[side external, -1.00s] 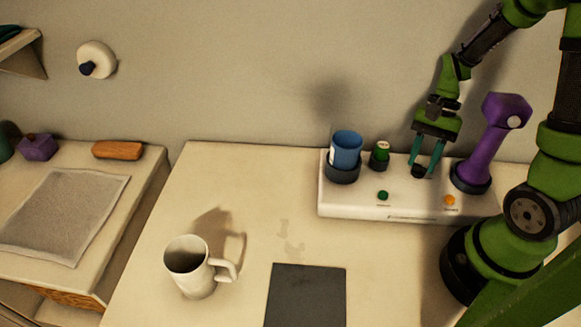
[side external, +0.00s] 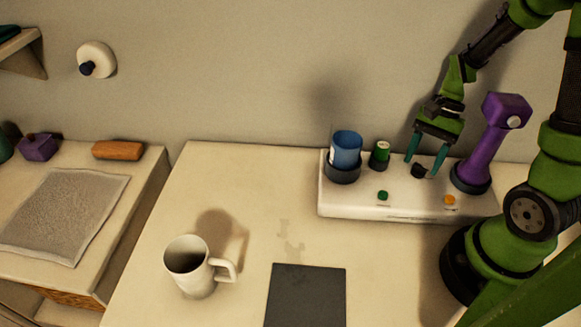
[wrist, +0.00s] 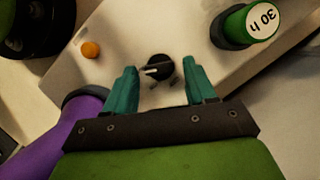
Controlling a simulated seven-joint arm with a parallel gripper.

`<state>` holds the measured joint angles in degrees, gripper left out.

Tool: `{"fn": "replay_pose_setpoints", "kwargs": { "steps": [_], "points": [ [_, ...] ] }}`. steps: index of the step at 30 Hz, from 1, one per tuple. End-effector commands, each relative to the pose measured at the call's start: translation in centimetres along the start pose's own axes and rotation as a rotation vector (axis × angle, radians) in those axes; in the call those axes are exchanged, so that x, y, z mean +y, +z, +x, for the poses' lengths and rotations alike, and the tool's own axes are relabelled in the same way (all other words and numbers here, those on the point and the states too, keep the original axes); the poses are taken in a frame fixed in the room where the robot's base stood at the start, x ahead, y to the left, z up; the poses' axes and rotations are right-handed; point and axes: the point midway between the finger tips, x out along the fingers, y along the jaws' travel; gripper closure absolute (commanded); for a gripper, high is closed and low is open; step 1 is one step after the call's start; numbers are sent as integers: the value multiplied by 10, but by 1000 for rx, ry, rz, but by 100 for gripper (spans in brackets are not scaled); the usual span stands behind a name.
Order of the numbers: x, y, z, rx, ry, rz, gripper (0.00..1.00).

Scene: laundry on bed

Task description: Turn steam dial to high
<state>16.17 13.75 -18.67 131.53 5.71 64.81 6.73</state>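The steam dial is a small black knob (side external: 419,171) on top of the white appliance base (side external: 350,203). In the wrist view, the dial (wrist: 158,68) has a white pointer line aimed left, with small marks on the base below it. My gripper (side external: 421,167) is above the base with its teal fingertips on either side of the dial. In the wrist view, my gripper (wrist: 162,72) is open, with a visible gap between each finger and the dial. I cannot read a high label.
A purple handheld unit (side external: 483,145) stands close on the right of my gripper. A green canister (side external: 380,153) and a blue cup (side external: 346,151) are on the left. Green (side external: 383,195) and orange (side external: 449,200) buttons are at the front. A white mug (side external: 190,266) stands farther left.

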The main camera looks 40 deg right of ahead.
Motion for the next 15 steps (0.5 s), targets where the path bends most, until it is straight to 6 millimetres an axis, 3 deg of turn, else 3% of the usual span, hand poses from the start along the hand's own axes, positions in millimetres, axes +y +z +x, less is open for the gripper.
{"fn": "replay_pose_setpoints", "kwargs": {
  "steps": [10, 15],
  "points": [
    [0, 0, -2, 1, 1, -3, 38],
    [-1, -1, -21, 4, -4, -3, 38]
  ]
}}
